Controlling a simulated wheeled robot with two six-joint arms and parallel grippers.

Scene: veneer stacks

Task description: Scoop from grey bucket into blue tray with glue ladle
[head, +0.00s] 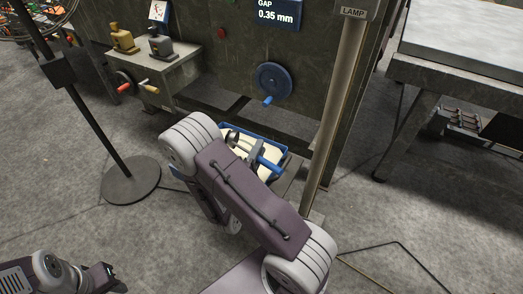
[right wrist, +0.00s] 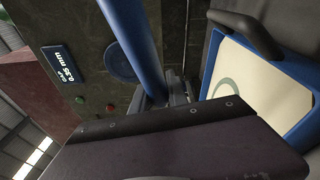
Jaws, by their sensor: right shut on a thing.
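The blue tray (head: 283,155) stands in front of the machine, partly hidden by my right arm. Pale cream material shows in it. In the right wrist view the tray (right wrist: 306,128) is at the right, with a faint ring mark on the cream surface. My right gripper (head: 252,152) is over the tray and shut on the blue handle of the glue ladle (head: 269,164). The handle (right wrist: 132,38) runs up and left in the right wrist view. The ladle's bowl is hidden. I cannot make out the grey bucket. My left arm's end (head: 104,278) is at the lower left, its fingers unclear.
The lamp post (head: 338,100) rises just right of the tray. The machine with a blue handwheel (head: 273,82) stands behind. A black stand base (head: 131,181) is on the floor at left, and a workbench (head: 460,75) is at right. Open floor lies at lower left.

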